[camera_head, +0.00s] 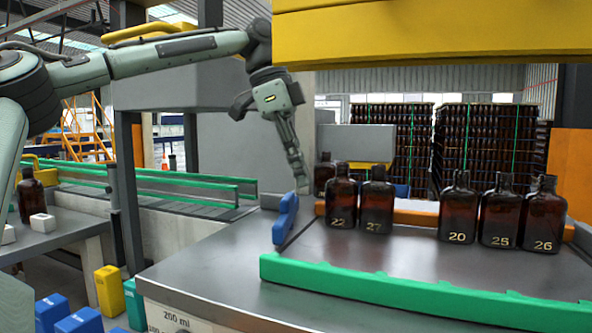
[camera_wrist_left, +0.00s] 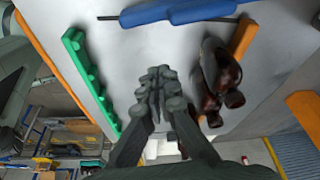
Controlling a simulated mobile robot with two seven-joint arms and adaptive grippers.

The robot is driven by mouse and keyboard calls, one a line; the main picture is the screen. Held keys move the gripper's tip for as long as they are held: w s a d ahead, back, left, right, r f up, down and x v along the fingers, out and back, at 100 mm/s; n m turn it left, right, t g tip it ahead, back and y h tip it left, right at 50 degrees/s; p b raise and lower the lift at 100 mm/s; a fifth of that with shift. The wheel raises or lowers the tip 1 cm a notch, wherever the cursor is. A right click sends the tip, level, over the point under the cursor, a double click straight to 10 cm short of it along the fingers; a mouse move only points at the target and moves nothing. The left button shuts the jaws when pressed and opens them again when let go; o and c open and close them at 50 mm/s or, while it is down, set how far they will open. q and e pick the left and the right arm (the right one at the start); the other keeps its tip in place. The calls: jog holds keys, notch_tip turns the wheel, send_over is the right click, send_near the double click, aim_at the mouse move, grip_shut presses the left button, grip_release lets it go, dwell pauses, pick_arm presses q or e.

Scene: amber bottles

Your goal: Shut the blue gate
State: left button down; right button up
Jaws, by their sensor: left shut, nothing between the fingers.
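The blue gate (camera_head: 285,219) is a short upright padded bar at the left side of the grey table, between the green rail and the orange rail. In the left wrist view the blue gate (camera_wrist_left: 188,12) runs along the top edge on a thin dark rod, partly cut off. My left gripper (camera_head: 301,182) points down, fingers shut and empty, just above and beside the gate's far end. In the wrist view my left gripper's fingertips (camera_wrist_left: 158,76) are together, with bare table between them and the gate. My right gripper is not in view.
Amber bottles 22 (camera_head: 342,203) and 27 (camera_head: 376,206) stand right of the gate; several more stand farther right. A green rail (camera_head: 400,291) lines the table's front, an orange rail (camera_head: 415,212) its back. A yellow beam (camera_head: 430,38) hangs overhead. The table's front middle is clear.

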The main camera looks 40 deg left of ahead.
aim_at(288, 210)
pick_arm(q)
jog(key=x, duration=0.7)
jog(key=shift+f, duration=0.3)
jog(key=a, duration=0.1)
jog(key=s+a, duration=0.1)
jog(key=a, duration=0.1)
jog(key=shift+s+r, duration=0.2)
jog(key=shift+s, duration=0.15)
jog(key=shift+s+a, duration=0.15)
jog(key=shift+a, duration=0.1)
jog(key=shift+a, duration=0.1)
